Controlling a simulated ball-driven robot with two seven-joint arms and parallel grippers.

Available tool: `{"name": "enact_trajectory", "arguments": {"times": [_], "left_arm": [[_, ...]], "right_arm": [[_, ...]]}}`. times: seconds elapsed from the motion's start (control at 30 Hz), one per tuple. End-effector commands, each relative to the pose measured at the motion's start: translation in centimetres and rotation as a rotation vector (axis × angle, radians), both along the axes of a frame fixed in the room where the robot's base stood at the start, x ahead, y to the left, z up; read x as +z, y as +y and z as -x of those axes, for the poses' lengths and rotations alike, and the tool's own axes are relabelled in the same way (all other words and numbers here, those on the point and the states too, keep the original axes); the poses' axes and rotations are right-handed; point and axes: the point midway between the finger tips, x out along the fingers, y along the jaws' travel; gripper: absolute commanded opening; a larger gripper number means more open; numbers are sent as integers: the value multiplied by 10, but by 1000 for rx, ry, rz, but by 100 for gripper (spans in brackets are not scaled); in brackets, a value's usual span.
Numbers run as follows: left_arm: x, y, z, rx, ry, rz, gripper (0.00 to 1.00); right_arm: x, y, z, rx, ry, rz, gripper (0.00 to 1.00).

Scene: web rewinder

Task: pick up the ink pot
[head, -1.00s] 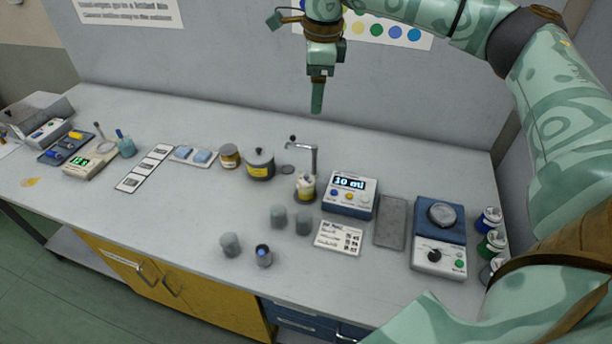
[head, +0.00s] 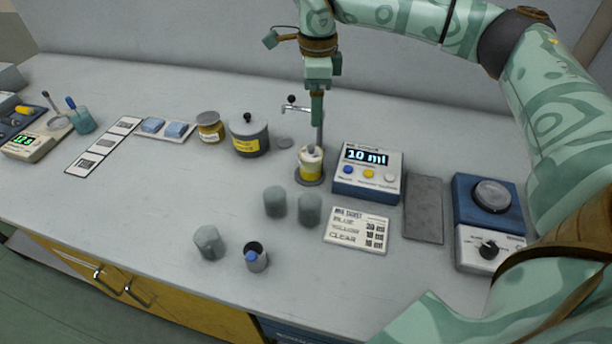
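A grey lidded pot (head: 249,137) with a black knob and a yellow label stands upright at the back middle of the bench. It looks like the ink pot; its label is too small to read. A pale cup with a yellow band (head: 311,165) stands on the round base under a metal spout. My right gripper (head: 317,118) points down in front of the spout's post, right of the grey pot and apart from it. Its fingers show edge-on, so their gap is hidden. My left gripper is out of view.
Several grey-green cups (head: 274,203) stand in the middle; one dark cup (head: 256,257) holds something blue. A display box (head: 367,172) reads 10 ml, with a printed card (head: 357,231) in front. A blue-and-white device (head: 489,222) is at right. The left front bench is clear.

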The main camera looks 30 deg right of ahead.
Motion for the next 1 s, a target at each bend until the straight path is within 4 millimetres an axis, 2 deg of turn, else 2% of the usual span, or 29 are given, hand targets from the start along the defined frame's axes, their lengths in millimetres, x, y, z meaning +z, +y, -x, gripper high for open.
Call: {"name": "enact_trajectory", "arguments": {"times": [0.03,0.23,0.5,0.63,0.87,1.0], "left_arm": [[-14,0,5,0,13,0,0],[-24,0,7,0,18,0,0],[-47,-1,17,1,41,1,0],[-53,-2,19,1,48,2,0],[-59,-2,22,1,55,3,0],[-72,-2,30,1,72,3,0]], "right_arm": [[-21,0,-2,0,12,0,79],[-44,0,-3,1,16,-1,79],[-111,1,-3,1,19,1,79],[-129,1,-3,0,17,0,79],[-143,2,-5,0,14,-1,79],[-167,8,-10,1,18,-1,79]]}}
